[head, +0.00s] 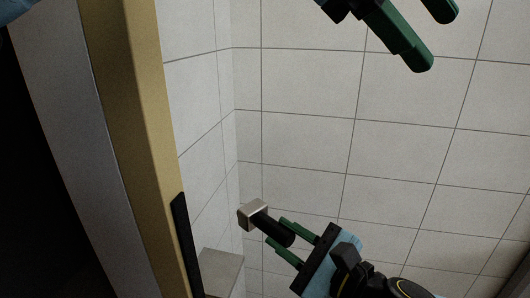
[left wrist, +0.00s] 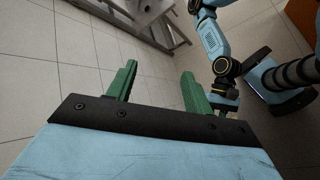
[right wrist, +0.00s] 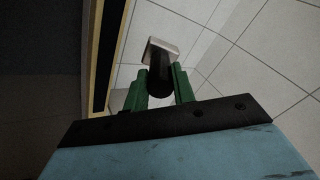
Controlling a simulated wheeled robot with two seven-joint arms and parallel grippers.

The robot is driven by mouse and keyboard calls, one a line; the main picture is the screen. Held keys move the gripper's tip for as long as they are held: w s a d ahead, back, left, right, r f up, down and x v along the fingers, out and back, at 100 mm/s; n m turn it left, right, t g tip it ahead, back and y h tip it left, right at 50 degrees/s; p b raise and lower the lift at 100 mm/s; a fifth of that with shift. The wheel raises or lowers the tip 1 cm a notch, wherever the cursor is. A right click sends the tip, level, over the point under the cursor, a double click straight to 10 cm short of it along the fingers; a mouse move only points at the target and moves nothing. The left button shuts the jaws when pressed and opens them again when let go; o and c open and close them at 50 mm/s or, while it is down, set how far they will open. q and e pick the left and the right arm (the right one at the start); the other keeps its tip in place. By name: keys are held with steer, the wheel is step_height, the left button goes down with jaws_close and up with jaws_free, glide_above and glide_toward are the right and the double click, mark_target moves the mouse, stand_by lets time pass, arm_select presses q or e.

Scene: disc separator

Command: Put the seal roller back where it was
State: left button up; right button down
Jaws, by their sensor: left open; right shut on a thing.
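The seal roller, a black round handle with a pale metal block at its end, is in my right gripper (head: 276,231) in the head view. The black handle (right wrist: 160,82) lies between the green fingers in the right wrist view, with the metal block (right wrist: 157,48) beyond the fingertips. The roller is held in the air, its block pointing up and left in the head view. My left gripper (head: 437,40) is at the top right of the head view, open and empty. Its spread fingers also show in the left wrist view (left wrist: 157,78).
A yellow upright panel (head: 135,120) with a black strip (head: 186,245) stands left of the roller. A grey block-like surface (head: 220,268) is low beside it. A grey metal frame (left wrist: 145,20) stands on the tiled floor in the left wrist view. Open tiled space lies to the right.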

arm_select(q)
steer(key=w+a+f+y, duration=0.3)
steer(key=w+f+y, duration=0.1)
steer(key=f, duration=0.6)
steer(key=n+y, duration=0.3)
steer(key=y, duration=0.3)
glide_toward(265, 216)
steer(key=shift+t, duration=0.4)
steer(key=f, duration=1)
steer(key=shift+s+a, duration=0.1)
steer(key=shift+s, duration=0.2)
steer(key=shift+c, duration=0.2)
steer(key=shift+r, duration=0.1)
steer(key=c, duration=0.9)
jaws_close()
arm_select(e)
steer(key=c, duration=1.1)
jaws_free()
steer(key=shift+d+f, duration=0.1)
